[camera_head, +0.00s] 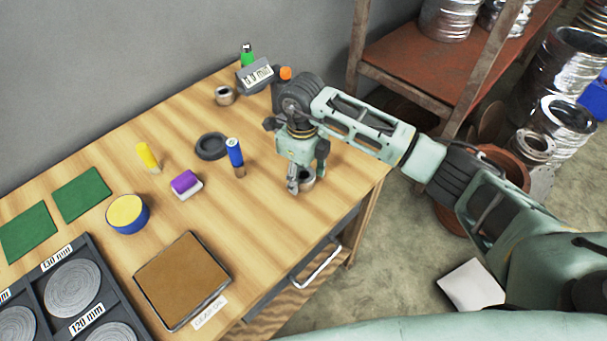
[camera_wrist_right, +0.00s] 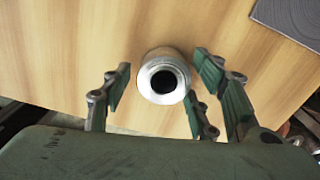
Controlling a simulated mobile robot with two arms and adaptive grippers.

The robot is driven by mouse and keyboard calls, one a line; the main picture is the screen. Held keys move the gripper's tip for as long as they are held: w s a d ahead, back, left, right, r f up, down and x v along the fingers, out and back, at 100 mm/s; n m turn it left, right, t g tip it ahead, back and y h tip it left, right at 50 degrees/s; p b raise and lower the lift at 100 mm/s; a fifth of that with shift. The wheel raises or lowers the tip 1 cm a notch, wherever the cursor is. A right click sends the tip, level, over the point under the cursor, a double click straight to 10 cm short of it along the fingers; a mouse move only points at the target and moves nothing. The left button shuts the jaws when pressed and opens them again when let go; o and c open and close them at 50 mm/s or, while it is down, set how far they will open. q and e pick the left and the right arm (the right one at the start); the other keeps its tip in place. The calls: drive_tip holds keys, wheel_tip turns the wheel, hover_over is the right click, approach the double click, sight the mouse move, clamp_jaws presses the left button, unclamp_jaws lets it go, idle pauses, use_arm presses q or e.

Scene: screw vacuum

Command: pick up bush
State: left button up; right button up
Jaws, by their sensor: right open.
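A metal bush (camera_wrist_right: 155,54), a silver ring with a dark round hole, stands upright on the wooden table in the right wrist view. In the head view it shows partly behind my fingers (camera_head: 307,181), near the table's right edge. My right gripper (camera_wrist_right: 163,88) is open above the bush, with fingers on either side of it. In the head view the right gripper (camera_head: 306,174) points down at the bush. Whether any finger touches it, I cannot tell. My left gripper is not in view.
On the wooden table (camera_head: 110,270) a similar metal ring (camera_head: 225,96) stands farther back. A brown pad (camera_head: 182,280) is at the front. A rusty shelf (camera_head: 430,60) stands right.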

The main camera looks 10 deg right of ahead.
drive_tip(key=shift+f, duration=0.55)
drive_tip(key=shift+r, duration=0.1)
clamp_jaws()
